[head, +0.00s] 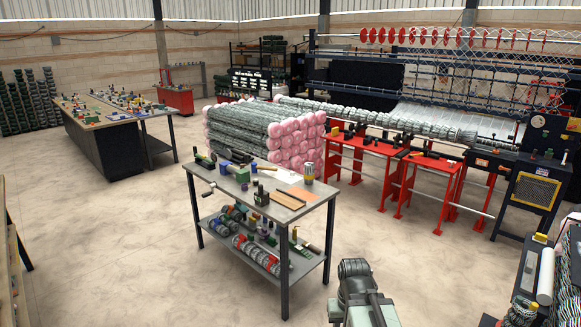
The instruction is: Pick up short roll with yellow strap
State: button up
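Several short rolls of grey mesh (257,254) lie on the lower shelf of the grey worktable (293,214) in the middle of the head view. Red and blue straps show on them. I cannot make out for certain which roll has a yellow strap at this size. A grey-green jointed part (360,290) at the bottom centre looks like my arm, in front of the table and apart from it. Its fingers cannot be made out, and no roll shows in it.
The worktable top holds tools, a can (309,173) and small blocks. A stack of long rolls with pink ends (297,146) stands behind it. Red stands (352,158) and a weaving machine are at the right. A long bench (95,105) stands back left.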

aim_at(309, 173)
jog(key=i, duration=3.25)
jog(key=u, duration=1.95)
